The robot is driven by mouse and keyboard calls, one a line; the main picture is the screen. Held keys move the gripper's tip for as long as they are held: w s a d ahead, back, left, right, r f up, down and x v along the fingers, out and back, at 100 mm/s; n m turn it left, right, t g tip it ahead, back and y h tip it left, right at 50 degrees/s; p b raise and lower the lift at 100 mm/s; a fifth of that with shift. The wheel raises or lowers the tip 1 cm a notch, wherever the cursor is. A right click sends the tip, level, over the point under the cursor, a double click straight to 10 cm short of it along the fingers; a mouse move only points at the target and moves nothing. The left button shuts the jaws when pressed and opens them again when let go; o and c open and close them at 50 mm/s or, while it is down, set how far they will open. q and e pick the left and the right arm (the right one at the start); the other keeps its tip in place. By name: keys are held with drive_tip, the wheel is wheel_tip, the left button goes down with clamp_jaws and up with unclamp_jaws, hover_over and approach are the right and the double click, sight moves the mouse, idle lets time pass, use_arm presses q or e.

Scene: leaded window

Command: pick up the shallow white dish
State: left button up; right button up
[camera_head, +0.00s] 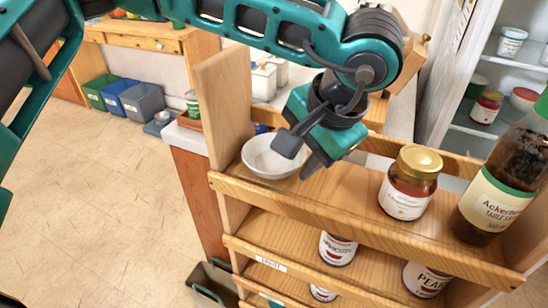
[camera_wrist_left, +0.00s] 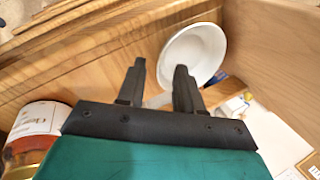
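The shallow white dish (camera_head: 262,160) stands upright at the left end of the wooden rack's top shelf, beside the end board. My left gripper (camera_head: 300,157) is above the shelf at the dish's right side, pointing down. One finger overlaps the dish's right part in the head view; the other is to the right of the rim. In the left wrist view the fingers (camera_wrist_left: 159,70) are apart with nothing between them, and the right one covers part of the dish (camera_wrist_left: 197,48). I cannot tell whether a finger touches the dish. My right gripper is not in view.
A gold-lidded jar (camera_head: 408,183) and a dark sauce bottle (camera_head: 500,185) stand further right on the top shelf. The shelf has a raised front rail (camera_head: 330,225). More jars stand on lower shelves. The shelf between dish and jar is clear.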

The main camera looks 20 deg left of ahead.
sight(274, 158)
use_arm(q)
drive_tip(key=shift+x, duration=1.5)
drive_tip(key=shift+w+r, duration=0.1)
drive_tip(key=shift+c, duration=0.4)
clamp_jaws()
